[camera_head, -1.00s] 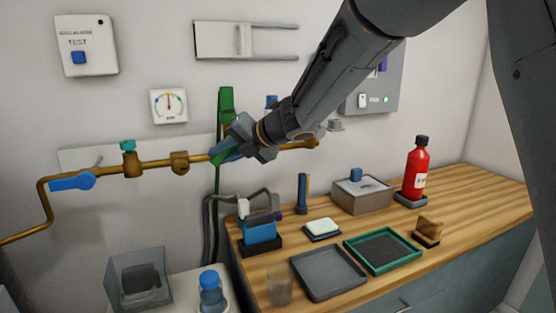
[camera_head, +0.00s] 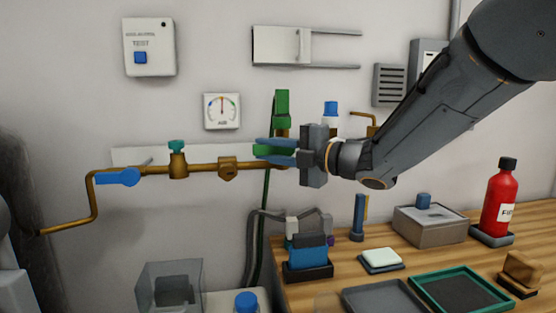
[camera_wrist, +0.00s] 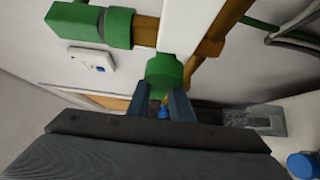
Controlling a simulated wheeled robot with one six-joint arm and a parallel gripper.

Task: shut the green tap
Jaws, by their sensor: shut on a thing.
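The green tap (camera_head: 268,151) is on the brass pipe (camera_head: 205,167) along the back wall. Its green part lies between the blue fingers of my gripper (camera_head: 262,150), which is shut on it from the right. In the wrist view the round green end (camera_wrist: 166,72) shows at the fingertips of my gripper (camera_wrist: 167,92). An upright green piece (camera_head: 282,108) stands just above the fingers. The gripper hides part of the pipe and the tap's body, so I cannot tell how far the tap is turned.
Left along the pipe are a teal-topped valve (camera_head: 177,147) and a blue lever (camera_head: 118,177). A gauge (camera_head: 222,110) hangs above. Below right, a wooden bench (camera_head: 340,262) carries trays, a grey box (camera_head: 430,225) and a red bottle (camera_head: 499,200).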

